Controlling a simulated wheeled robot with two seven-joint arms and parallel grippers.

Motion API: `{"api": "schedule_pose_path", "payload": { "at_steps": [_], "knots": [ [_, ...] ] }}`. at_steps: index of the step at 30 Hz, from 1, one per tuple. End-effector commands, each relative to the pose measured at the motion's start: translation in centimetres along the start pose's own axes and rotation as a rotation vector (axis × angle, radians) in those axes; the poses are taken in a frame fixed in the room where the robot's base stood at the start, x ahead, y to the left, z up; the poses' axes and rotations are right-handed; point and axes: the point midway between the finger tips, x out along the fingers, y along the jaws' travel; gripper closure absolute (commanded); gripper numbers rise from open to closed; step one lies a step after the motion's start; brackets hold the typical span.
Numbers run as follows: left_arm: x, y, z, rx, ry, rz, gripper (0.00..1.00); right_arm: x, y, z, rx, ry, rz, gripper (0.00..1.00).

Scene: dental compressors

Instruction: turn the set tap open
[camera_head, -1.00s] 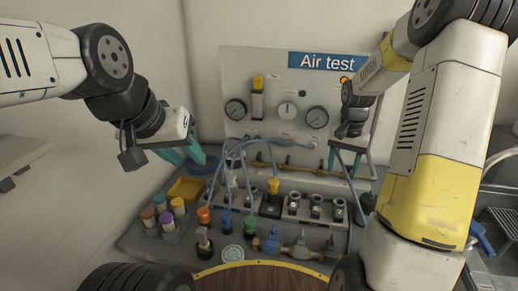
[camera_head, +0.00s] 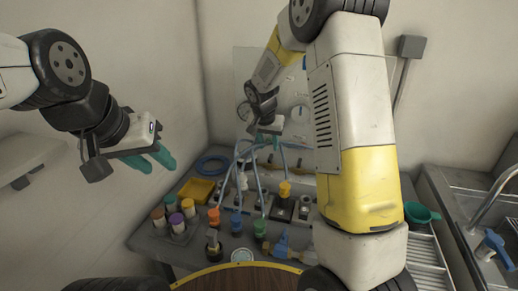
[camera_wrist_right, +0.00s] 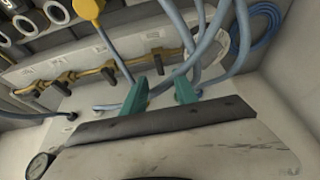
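Several small taps sit in a row on a yellow pipe along the foot of the panel; one (camera_wrist_right: 108,73) shows in the right wrist view. I cannot tell which is the set tap. My right gripper (camera_head: 268,136) is in front of the panel, partly behind blue hoses. In the right wrist view its two teal fingers (camera_wrist_right: 160,93) stand apart with nothing gripped between them, just beside the row and close to the hoses. My left gripper (camera_head: 150,160) is in free air at the left, its teal fingers apart and empty.
My right arm hides much of the panel (camera_head: 243,75). Blue hoses (camera_wrist_right: 222,50) loop close to the right gripper. The bench holds coloured-capped parts, a yellow tray (camera_head: 197,190) and a blue coil (camera_head: 212,164). A sink tap with a blue handle (camera_head: 494,247) stands far right.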

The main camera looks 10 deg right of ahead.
Motion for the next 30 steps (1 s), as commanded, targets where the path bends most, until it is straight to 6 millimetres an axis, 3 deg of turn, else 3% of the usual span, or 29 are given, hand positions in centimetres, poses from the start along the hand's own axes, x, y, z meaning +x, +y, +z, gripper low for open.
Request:
{"api": "schedule_pose_path", "payload": {
  "at_steps": [6, 12, 22, 23, 28, 30],
  "knots": [
    [0.0, 0.0, 0.0, 0.000, 0.000, 0.000, 0.64, 3.7, 0.1, 0.1, 0.000, -0.003, 0.002, 0.65],
    [0.0, 0.0, 0.0, 0.000, 0.000, 0.000, 0.64, 6.0, 0.1, 0.1, 0.000, -0.003, 0.001, 0.65],
    [0.0, 0.0, 0.0, 0.000, 0.000, 0.000, 0.64, 6.5, 0.1, 0.0, 0.000, -0.001, -0.001, 0.65],
    [0.0, 0.0, 0.0, 0.000, 0.000, 0.000, 0.64, 6.5, 0.1, 0.0, 0.000, -0.001, -0.001, 0.67],
    [0.0, 0.0, 0.0, 0.000, 0.000, 0.000, 0.64, 6.5, 0.1, 0.0, 0.000, -0.001, -0.001, 1.00],
    [0.0, 0.0, 0.0, 0.000, 0.000, 0.000, 0.64, 6.5, 0.1, 0.0, 0.000, -0.001, -0.001, 1.00]
  ]
}}
